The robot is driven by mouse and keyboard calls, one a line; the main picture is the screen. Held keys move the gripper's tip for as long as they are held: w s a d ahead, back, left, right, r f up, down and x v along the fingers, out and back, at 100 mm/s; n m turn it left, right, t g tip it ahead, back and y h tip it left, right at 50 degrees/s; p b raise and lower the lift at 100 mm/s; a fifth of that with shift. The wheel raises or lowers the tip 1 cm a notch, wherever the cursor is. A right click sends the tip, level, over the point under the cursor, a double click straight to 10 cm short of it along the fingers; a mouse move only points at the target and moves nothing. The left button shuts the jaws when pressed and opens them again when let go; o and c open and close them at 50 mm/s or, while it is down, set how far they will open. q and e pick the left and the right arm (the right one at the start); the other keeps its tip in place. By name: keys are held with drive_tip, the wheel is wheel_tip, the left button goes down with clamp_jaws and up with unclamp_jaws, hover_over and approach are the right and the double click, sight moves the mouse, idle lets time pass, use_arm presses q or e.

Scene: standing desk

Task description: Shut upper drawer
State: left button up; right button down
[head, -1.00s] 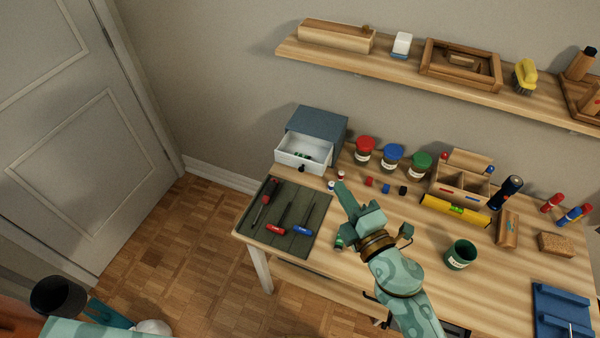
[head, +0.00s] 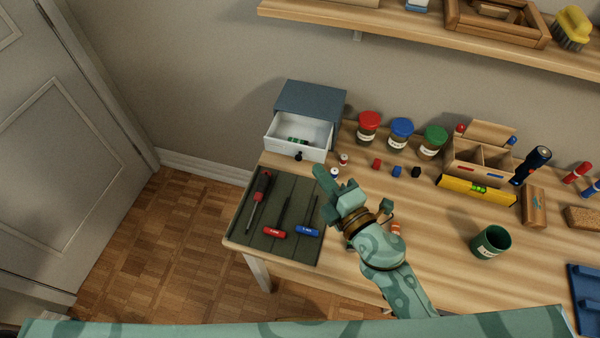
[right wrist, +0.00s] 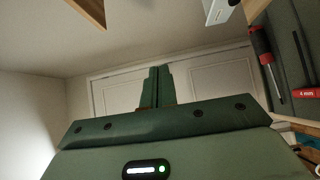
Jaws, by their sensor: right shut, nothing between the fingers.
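The blue-grey drawer cabinet (head: 312,98) stands at the back left of the desk in the head view. Its white upper drawer (head: 297,137) is pulled out, with a dark knob on its front and small green-and-white items inside. My right gripper (head: 320,172) is shut and empty, a little above the desk, in front of and to the right of the drawer, apart from it. Its closed fingers (right wrist: 157,88) also show in the right wrist view, with a white block-like corner (right wrist: 218,10) at the top that may be the drawer. My left gripper is not in view.
A dark mat (head: 270,222) with a screwdriver and hex keys lies left of my right arm. Two small bottles (head: 339,165) stand near the drawer front. Jars with red, blue and green lids (head: 400,132) stand right of the cabinet. A shelf (head: 430,35) runs above.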

wheel_tip(320, 180, down, 14)
drive_tip(key=b, duration=1)
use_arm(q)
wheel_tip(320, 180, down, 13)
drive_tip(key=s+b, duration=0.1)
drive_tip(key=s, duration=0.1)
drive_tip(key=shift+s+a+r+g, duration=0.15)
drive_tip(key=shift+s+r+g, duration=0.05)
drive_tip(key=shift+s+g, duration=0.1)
use_arm(e)
drive_tip(key=w+d+f+x, duration=0.1)
drive_tip(key=d+x, duration=0.1)
drive_tip(key=x, duration=1)
drive_tip(key=shift+w+g, duration=0.3)
drive_tip(key=shift+w, duration=0.2)
